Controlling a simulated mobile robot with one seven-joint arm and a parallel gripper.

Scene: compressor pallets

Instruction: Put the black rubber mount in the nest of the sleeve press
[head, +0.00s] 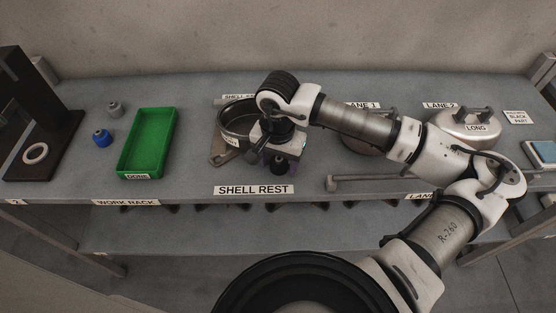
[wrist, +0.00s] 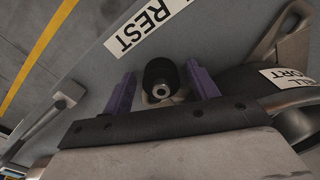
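The black rubber mount (head: 279,168) is at the front right of the steel shell, near the SHELL REST label. It has a pale metal centre and also shows in the wrist view (wrist: 160,76). My gripper (head: 280,156) is just above and around it. In the wrist view its two purple fingers (wrist: 161,70) stand on either side of the mount, open, with a gap on each side. Pale metal shows beside the mount, but I cannot tell what it stands on. The sleeve press (head: 52,120) is the dark stand at the far left, with a white ring (head: 35,153) on its base.
The shell (head: 236,120) is close left of my gripper. A green DONE tray (head: 148,143), a blue mount (head: 102,137) and a grey mount (head: 114,109) lie between it and the press. A domed LONG shell (head: 465,135) is at right. The bench front left of SHELL REST is clear.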

